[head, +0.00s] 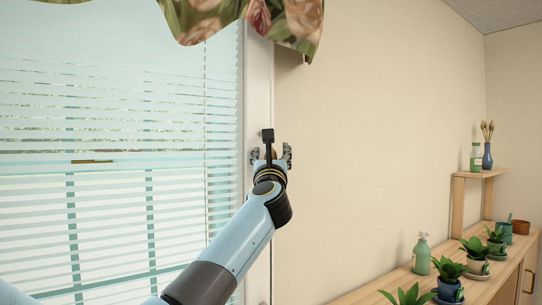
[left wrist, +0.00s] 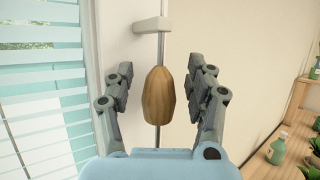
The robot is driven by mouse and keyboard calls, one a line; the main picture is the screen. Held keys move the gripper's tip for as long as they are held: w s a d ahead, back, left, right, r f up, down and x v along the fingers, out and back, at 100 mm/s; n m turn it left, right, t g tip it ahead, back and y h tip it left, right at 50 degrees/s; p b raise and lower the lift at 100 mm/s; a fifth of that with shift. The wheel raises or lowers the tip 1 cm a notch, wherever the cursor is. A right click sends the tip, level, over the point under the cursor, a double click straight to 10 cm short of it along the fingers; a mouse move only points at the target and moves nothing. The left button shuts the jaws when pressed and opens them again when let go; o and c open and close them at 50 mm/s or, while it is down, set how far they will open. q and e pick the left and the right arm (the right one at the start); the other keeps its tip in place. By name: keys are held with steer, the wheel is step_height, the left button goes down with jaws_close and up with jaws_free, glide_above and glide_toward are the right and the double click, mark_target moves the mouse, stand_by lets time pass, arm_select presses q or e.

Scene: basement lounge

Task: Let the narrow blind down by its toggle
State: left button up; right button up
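The wooden toggle (left wrist: 158,96) is brown and egg-shaped, and hangs upright in front of a thin vertical rod or cord. My left gripper (head: 271,154) is raised at the window's right frame. In the left wrist view its fingers (left wrist: 161,82) are open on either side of the toggle, with visible gaps on both sides. My right gripper is not in view.
A white bracket (left wrist: 152,25) sticks out above the toggle. A floral valance (head: 245,18) hangs above the window. At the right, a wooden cabinet (head: 385,290) bears several potted plants and a green pump bottle (head: 421,256). The wall between is bare.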

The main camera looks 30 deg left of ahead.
arm_select(q)
steer(key=shift+w+a, duration=0.1)
steer(key=shift+f, duration=0.1)
steer(key=v, duration=1.2)
